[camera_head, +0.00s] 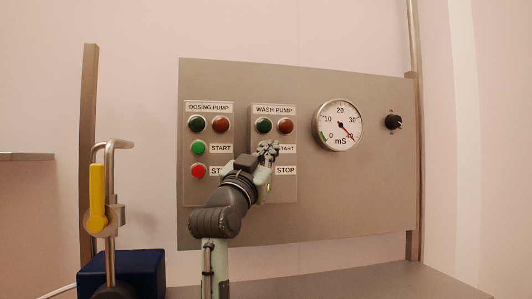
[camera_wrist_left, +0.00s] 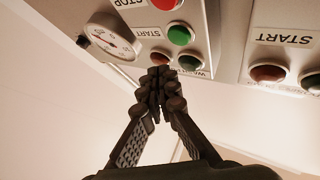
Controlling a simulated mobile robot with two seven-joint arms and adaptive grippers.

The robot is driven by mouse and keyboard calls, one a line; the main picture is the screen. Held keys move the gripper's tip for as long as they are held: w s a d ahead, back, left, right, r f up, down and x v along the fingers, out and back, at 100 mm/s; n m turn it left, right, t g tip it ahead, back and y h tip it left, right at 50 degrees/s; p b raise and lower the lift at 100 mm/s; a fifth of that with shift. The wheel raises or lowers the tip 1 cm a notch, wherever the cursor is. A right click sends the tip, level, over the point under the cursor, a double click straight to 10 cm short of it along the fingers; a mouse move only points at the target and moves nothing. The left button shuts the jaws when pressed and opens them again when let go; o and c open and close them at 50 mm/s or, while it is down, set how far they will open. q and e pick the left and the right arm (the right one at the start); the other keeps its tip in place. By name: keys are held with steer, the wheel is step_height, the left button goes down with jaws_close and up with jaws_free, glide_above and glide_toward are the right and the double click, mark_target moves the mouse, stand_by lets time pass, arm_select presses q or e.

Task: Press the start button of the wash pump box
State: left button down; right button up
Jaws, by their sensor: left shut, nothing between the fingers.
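The wash pump box (camera_head: 291,189) is a grey plate on the panel, with dark green and dark red lamps at its top and START and STOP labels. In the head view my left gripper (camera_head: 268,149) is in front of it and hides its start and stop buttons. The upside-down left wrist view shows the green start button (camera_wrist_left: 181,33) and the red stop button (camera_wrist_left: 167,4). My left gripper (camera_wrist_left: 160,82) is shut and empty there, its fingertips apart from the start button in the picture, near the lamps. I cannot tell the depth gap. My right gripper is out of view.
The dosing pump box (camera_head: 187,187), with its own green and red buttons, is just left. A round gauge (camera_head: 340,125) and a black knob (camera_head: 394,122) are to the right. A yellow-handled valve (camera_head: 97,198) and a blue block (camera_head: 145,272) stand at the left.

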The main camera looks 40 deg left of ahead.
arm_select(q)
steer(key=shift+w+a, duration=0.9)
steer(key=shift+a, duration=0.15)
stand_by(0.6)
steer(key=shift+w, duration=0.1)
steer(key=shift+w+a, duration=0.15)
steer(key=shift+a, duration=0.15)
steer(key=shift+w+a+p, duration=0.3)
stand_by(0.7)
stand_by(0.4)
steer(key=shift+s+d, duration=0.1)
steer(key=shift+d, duration=0.05)
steer(key=shift+s+d, duration=0.45)
